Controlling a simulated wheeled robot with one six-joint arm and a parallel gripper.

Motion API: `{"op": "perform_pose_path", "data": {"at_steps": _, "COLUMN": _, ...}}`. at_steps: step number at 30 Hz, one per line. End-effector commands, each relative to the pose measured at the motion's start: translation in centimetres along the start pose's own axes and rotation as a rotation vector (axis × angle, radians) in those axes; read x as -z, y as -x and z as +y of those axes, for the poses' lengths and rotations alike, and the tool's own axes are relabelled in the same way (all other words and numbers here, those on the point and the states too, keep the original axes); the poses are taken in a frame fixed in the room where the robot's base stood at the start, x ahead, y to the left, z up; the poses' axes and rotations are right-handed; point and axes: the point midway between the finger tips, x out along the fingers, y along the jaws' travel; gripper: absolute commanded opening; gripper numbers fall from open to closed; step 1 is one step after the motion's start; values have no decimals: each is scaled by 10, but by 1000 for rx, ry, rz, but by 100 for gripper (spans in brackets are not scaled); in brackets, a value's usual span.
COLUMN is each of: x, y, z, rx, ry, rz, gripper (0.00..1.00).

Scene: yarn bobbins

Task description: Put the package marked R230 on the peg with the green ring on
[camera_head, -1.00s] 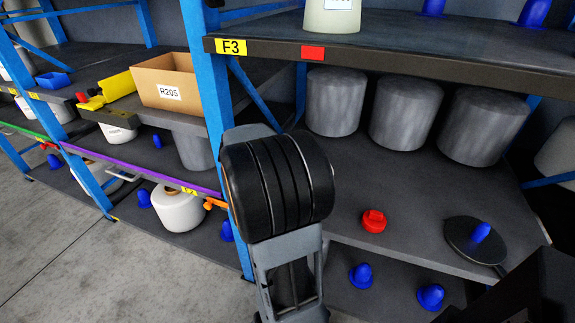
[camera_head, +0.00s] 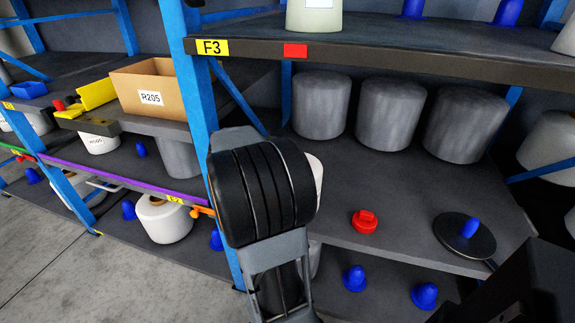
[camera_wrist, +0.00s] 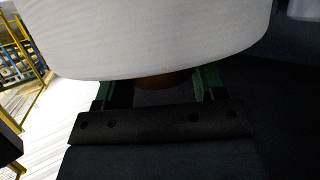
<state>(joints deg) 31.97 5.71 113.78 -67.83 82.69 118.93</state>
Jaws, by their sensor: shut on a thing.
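A large white bobbin (camera_wrist: 150,35) fills the top of the wrist view. My gripper (camera_wrist: 155,84) is shut on its brown core just below it. The label R230 does not show on the visible side. In the head view my black wrist hides my gripper and most of the bobbin; a white edge (camera_head: 315,175) shows behind it on the right. No peg with a green ring can be made out. Blue pegs stand on the lower shelf (camera_head: 354,278) and on a black disc (camera_head: 466,237).
A red peg (camera_head: 364,221) stands on the middle shelf, in front of several grey bobbins (camera_head: 390,113). A blue upright (camera_head: 195,90) is close left of my arm. A cardboard box marked R205 (camera_head: 150,97) and a white bobbin (camera_head: 165,218) are further left.

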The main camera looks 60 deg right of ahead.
Motion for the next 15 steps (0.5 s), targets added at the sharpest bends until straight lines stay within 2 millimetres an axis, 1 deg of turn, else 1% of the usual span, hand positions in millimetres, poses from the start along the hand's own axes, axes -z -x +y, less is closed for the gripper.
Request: {"op": "perform_pose_path", "data": {"at_steps": 15, "x": 13, "y": -26, "z": -47, "rx": 0, "ry": -5, "rz": 4, "gripper": 0}}
